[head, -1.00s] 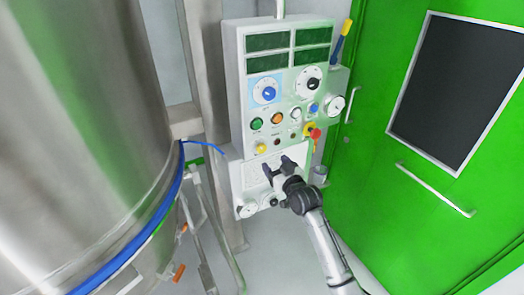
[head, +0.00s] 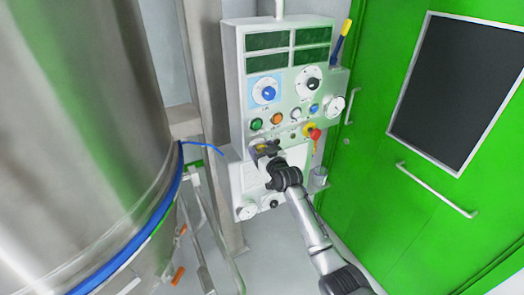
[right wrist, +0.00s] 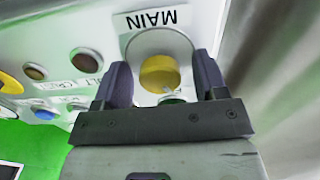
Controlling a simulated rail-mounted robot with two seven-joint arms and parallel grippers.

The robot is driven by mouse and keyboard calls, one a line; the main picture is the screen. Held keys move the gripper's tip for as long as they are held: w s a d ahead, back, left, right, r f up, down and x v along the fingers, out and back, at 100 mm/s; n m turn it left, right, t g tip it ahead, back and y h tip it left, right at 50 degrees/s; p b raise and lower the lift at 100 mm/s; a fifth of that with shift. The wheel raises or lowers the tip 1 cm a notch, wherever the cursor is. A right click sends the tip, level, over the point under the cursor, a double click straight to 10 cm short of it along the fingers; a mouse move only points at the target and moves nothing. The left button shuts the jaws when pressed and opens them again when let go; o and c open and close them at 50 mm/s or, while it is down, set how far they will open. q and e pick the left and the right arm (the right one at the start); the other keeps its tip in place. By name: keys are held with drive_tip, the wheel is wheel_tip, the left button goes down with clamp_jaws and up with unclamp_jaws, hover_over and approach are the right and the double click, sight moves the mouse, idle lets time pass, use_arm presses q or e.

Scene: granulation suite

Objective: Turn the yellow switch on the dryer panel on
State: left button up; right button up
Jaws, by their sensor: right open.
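The yellow switch (right wrist: 160,73) sits on a round pale plate under a label reading MAIN, seen upside down in the right wrist view. My right gripper (right wrist: 165,82) is open, with one finger on each side of the yellow switch; I cannot tell whether they touch it. In the head view my right gripper (head: 265,152) is at the lower left of the dryer panel (head: 237,85) and covers most of the switch. My left gripper is not in view.
A red knob (head: 315,133) on a yellow base sits right of my gripper. Green (head: 257,124) and orange (head: 276,118) buttons are above it. A large steel vessel (head: 80,130) stands left, a green door (head: 400,190) right.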

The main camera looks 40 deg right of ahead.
drive_tip(key=shift+c, duration=0.4)
drive_tip(key=c, duration=0.9)
drive_tip(key=shift+o, duration=0.2)
drive_tip(key=shift+r+m+p, duration=0.15)
drive_tip(key=shift+m+p, duration=0.6)
drive_tip(key=shift+m, duration=0.05)
drive_tip(key=m+p, duration=0.2)
drive_tip(key=m, duration=0.1)
drive_tip(key=m+p, duration=0.1)
drive_tip(key=m, duration=0.3)
drive_tip(key=shift+p, duration=0.3)
drive_tip(key=shift+m+p, duration=0.4)
drive_tip(key=shift+m, duration=1.3)
